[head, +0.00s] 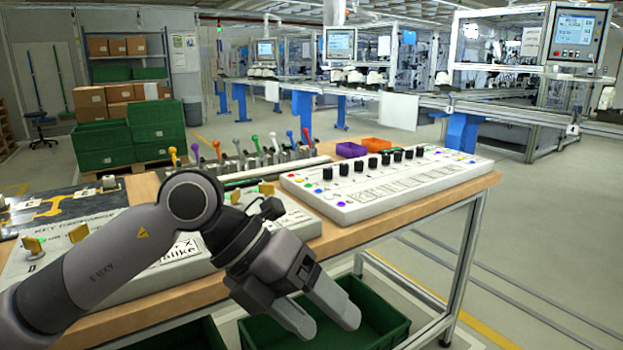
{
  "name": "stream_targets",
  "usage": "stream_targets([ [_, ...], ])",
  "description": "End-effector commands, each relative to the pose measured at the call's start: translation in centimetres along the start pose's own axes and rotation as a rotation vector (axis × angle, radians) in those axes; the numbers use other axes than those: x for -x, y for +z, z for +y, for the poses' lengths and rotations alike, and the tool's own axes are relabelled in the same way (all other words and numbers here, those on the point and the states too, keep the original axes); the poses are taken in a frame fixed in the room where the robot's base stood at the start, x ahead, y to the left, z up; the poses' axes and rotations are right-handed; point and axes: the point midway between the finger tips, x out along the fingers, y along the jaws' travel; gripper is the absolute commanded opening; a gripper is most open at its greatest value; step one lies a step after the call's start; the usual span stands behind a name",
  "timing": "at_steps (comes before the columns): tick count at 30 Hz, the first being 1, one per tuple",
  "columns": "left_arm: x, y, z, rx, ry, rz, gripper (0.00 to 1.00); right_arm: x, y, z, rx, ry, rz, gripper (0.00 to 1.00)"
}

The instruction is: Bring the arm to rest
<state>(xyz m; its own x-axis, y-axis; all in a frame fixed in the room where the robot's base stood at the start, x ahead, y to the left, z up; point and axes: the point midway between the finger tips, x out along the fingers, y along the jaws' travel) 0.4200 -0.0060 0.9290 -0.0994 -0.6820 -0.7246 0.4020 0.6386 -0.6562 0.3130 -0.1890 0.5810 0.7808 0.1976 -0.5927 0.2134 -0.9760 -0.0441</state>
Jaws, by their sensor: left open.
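My left arm comes in from the lower left and reaches across the front of the workbench (400,210). My left gripper (330,325) hangs past the bench's front edge, pointing down and to the right. Its two fingers are apart with nothing between them. In the picture it lies in front of a green bin (375,310) below the bench top. My right gripper is not in view.
On the bench are a white panel with black knobs (420,185), a key panel (60,245) partly hidden by my arm, a row of coloured levers (255,145), and purple (351,150) and orange (377,145) trays. Open floor (540,230) lies to the right.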

Motion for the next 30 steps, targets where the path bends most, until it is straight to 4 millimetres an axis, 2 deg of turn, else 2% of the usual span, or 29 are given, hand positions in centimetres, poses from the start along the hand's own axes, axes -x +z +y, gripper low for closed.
stream_targets([
  [1,-1.3,-0.8,-1.0,0.016,-0.122,0.018,0.68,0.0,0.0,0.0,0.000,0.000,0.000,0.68],
  [3,-2.2,-1.5,-2.6,0.040,-0.286,0.025,0.68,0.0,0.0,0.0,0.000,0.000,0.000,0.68],
  [9,-2.4,-2.2,-5.7,0.174,-0.728,-0.018,0.68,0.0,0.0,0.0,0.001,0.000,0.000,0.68],
  [12,-1.6,-1.8,-6.1,0.279,-0.929,-0.072,0.68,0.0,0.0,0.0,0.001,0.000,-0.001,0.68],
  [15,-0.5,-1.1,-5.4,0.406,-1.109,-0.144,0.68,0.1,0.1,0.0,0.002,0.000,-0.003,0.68],
  [19,0.7,-0.1,-2.8,0.607,-1.307,-0.262,0.68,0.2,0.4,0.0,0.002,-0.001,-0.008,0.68],
  [23,1.2,0.5,1.4,0.843,-1.457,-0.399,0.68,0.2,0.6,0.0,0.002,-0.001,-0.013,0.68],
  [26,0.9,0.4,5.7,1.047,-1.534,-0.513,0.68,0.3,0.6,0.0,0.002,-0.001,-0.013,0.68],
  [30,-0.5,-1.3,12.3,1.358,-1.581,-0.676,0.68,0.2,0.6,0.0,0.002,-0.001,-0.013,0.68],
])
